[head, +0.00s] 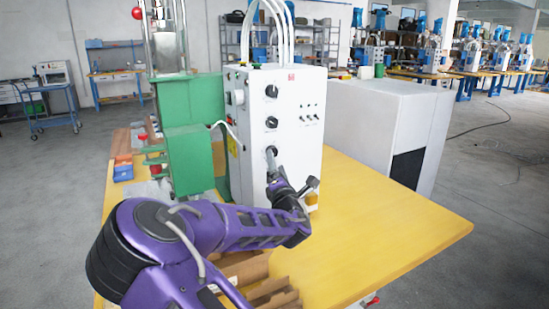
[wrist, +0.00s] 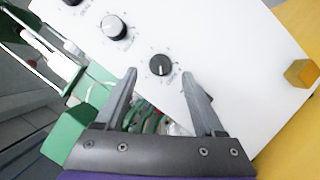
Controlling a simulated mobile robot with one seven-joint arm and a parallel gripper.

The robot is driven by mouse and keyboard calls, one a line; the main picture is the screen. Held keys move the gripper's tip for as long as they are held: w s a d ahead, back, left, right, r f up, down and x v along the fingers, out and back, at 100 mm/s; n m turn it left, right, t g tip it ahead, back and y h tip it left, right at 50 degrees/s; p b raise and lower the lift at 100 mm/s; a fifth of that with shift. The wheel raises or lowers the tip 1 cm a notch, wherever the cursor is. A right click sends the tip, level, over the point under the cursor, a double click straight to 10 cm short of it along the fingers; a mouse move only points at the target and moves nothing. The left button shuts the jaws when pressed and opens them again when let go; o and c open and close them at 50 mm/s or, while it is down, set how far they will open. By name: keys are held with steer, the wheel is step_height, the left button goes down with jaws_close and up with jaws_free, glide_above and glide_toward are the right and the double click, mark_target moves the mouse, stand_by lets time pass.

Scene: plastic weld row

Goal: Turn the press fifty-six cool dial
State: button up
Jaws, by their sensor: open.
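A white control box (head: 294,165) carries a column of three black dials: an upper dial (head: 271,91), a middle dial (head: 271,122) and a lower dial (head: 271,151). Their labels are too small to read, so I cannot tell which is the cool dial. My gripper (head: 271,161) is at the lower dial and partly hides it. In the wrist view, my gripper (wrist: 160,73) is open, with the lower dial (wrist: 160,65) between its fingertips and a gap on each side. The middle dial (wrist: 113,27) is beyond, up and left.
A yellow table (head: 385,225) carries the box, with free room to its right. A green press (head: 188,125) stands close on the left. A large grey cabinet (head: 375,125) stands behind right. A yellow block (wrist: 301,73) juts from the box's lower edge. Small switches (head: 309,117) sit right of the dials.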

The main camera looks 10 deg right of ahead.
steer(key=shift+x, duration=2.2)
jaws_close()
